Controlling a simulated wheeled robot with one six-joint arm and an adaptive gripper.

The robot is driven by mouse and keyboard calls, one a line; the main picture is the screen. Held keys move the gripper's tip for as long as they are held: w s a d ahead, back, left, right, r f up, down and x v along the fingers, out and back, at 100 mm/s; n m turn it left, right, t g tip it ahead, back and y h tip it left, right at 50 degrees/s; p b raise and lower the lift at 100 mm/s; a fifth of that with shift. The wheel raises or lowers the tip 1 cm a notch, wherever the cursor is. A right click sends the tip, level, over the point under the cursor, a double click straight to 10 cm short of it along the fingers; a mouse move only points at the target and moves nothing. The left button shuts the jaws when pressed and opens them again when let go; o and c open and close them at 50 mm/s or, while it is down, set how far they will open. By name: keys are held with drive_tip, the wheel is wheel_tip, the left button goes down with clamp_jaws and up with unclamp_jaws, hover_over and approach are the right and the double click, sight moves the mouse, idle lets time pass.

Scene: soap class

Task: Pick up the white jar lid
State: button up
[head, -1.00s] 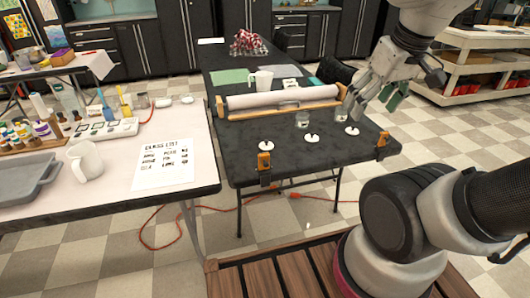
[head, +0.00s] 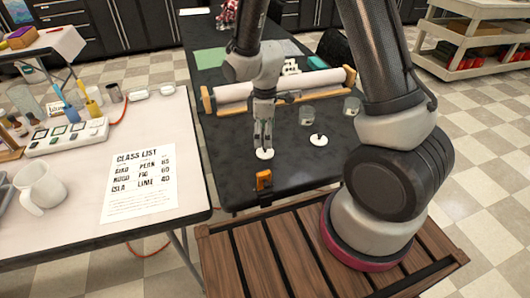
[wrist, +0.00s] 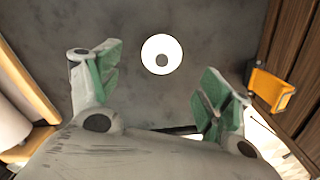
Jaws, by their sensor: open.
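A white jar lid (head: 265,155) with a small dark knob lies flat on the black table, near its front left corner. It also shows as a white disc in the wrist view (wrist: 154,45). A second white lid (head: 318,141) lies to its right. My gripper (head: 263,143) points down just above the first lid. In the wrist view my open gripper (wrist: 162,66) has green-padded fingers spread either side of the lid, with bare table between. Whether the fingertips touch the table is unclear.
Glass jars (head: 306,118) stand behind the lids. A paper roll on a wooden holder (head: 232,91) lies behind my gripper. An orange clamp (head: 263,181) grips the table's front edge, close to the lid. A white table with a class list (head: 142,180) stands left.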

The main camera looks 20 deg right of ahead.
sight(265, 150)
wheel_tip(265, 150, down, 6)
drive_tip(key=shift+s+f, duration=0.1)
drive_tip(key=c, duration=0.8)
